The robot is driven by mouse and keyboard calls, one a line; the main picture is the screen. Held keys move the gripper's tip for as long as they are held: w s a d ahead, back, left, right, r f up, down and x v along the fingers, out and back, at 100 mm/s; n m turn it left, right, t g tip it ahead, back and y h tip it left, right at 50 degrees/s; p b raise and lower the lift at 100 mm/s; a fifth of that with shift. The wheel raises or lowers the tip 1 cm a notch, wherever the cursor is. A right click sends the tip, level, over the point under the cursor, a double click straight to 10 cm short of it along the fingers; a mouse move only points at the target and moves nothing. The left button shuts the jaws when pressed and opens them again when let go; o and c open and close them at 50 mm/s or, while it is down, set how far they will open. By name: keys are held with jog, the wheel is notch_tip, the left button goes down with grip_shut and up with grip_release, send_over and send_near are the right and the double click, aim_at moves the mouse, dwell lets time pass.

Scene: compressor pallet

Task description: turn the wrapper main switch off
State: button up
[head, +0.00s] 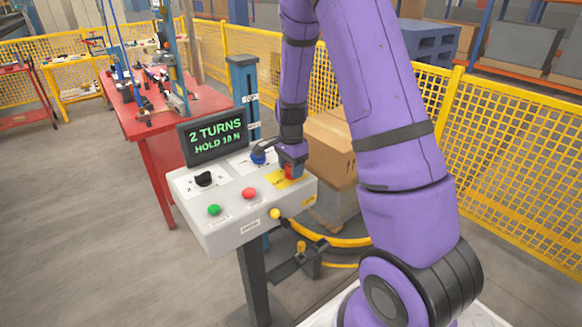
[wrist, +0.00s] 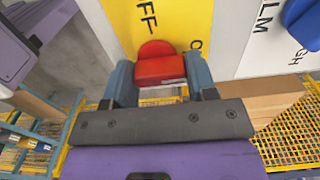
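The wrapper main switch is a red rotary handle (wrist: 160,66) on a yellow plate (wrist: 185,18) with partly visible lettering: "FF" at the top and an "O" at the right. In the head view the red handle (head: 291,172) shows at the right end of the grey control box, below my gripper (head: 291,165).
The control box (head: 225,232) also carries a black knob (head: 204,179), a blue knob (head: 258,156), green (head: 214,210) and red (head: 249,193) buttons, and a display (head: 214,137) reading "2 TURNS HOLD 10 N". A cardboard box (head: 328,148) and yellow fence (head: 515,150) stand behind.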

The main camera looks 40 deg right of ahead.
jog(key=shift+n, duration=0.4)
jog(key=n, duration=0.3)
jog(key=shift+n, duration=0.3)
jog(key=n, duration=0.4)
jog(key=shift+a+n, duration=0.1)
jog(key=shift+n, duration=0.2)
jog(key=n, duration=0.4)
jog(key=shift+s+n, duration=0.1)
jog(key=shift+n, duration=0.2)
jog(key=n, duration=0.4)
jog(key=shift+n, duration=0.3)
jog(key=o, duration=0.9)
